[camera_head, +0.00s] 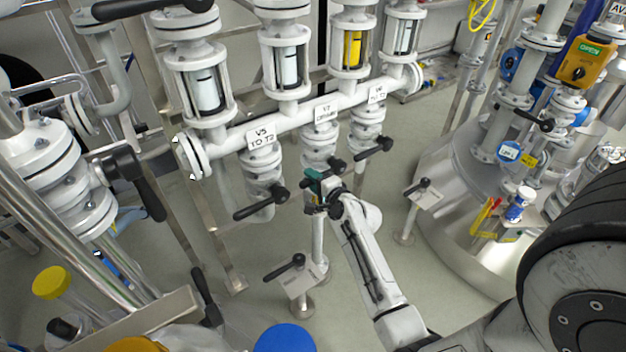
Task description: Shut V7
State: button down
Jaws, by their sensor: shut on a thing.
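The V7 label (326,113) is on the white horizontal manifold pipe, in the middle of the row. Below it hangs the white V7 valve (318,148), with a dark knob or hub (337,166) at its lower end. My gripper (318,188) is right under this valve, with a green part at its left side. It is shut on a dark part there, which appears to be the V7 handle. The jaws and wrist hide most of that handle, so its angle is not clear. My arm reaches up to it from the lower right.
The V5 valve handle (255,207) is close on the left, and another black handle (375,148) is close on the right. Low posts with black levers (290,268) (418,187) stand in front on both sides. A steel vessel (460,200) is at right.

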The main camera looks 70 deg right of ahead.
jog(key=shift+w+r, duration=0.1)
jog(key=shift+r, duration=0.1)
jog(key=c, duration=1)
grip_release()
jog(key=shift+f, duration=0.1)
jog(key=v, duration=1.1)
jog(key=shift+w, duration=0.1)
